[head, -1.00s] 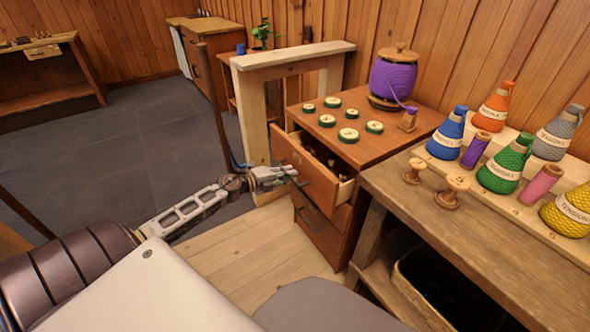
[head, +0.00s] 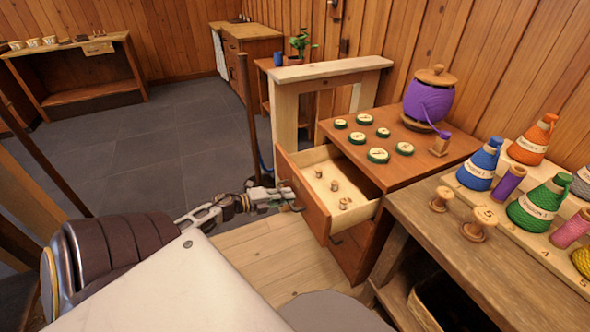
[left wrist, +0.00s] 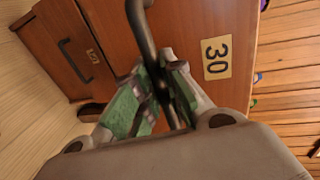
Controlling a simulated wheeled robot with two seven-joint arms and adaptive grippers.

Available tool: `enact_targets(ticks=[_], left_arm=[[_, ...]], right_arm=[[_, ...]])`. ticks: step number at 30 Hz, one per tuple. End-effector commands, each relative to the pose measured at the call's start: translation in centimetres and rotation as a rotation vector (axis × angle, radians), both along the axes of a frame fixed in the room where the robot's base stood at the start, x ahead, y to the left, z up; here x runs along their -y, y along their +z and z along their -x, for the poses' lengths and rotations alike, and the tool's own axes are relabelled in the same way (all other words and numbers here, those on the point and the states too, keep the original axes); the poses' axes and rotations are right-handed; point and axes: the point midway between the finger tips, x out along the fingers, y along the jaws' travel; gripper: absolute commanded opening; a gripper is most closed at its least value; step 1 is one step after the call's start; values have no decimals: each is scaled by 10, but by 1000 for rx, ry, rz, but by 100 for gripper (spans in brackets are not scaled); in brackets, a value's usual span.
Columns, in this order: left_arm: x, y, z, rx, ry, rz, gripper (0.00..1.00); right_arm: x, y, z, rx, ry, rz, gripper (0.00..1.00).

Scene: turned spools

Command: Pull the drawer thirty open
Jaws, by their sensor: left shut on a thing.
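The drawer marked 30 (head: 310,203) is the upper drawer of a wooden cabinet and stands well out, with several small wooden spools (head: 340,193) inside. My left gripper (head: 290,197) is at its front. In the left wrist view the drawer's front (left wrist: 195,35) shows a brass 30 plate (left wrist: 216,58). There my left gripper (left wrist: 165,90) is shut on the dark bar handle (left wrist: 142,35), with its green-padded fingers on either side. My right gripper is in neither view.
A lower drawer (left wrist: 60,50) is shut beneath. Green-rimmed discs (head: 378,155) and a purple yarn jar (head: 428,100) stand on the cabinet top. A workbench (head: 415,210) with cones and spools adjoins at right. A wooden frame (head: 330,70) stands behind the drawer; floor at left is clear.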

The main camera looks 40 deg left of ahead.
Motion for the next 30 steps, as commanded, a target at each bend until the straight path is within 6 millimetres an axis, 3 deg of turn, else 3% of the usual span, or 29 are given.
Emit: enact_targets(ticks=[9, 22, 23, 27, 30], left_arm=[[-9, -1, 26, -4, -2, 2, 0], [-10, -2, 29, -3, -3, 0, 0], [-10, -2, 29, -3, -3, 0, 12], [-11, -2, 29, -2, -2, 1, 30], [-11, -1, 28, -2, -2, 1, 34]], right_arm=[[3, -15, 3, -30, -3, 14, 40], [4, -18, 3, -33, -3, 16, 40], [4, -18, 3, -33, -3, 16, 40], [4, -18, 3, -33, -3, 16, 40], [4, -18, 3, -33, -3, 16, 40]])
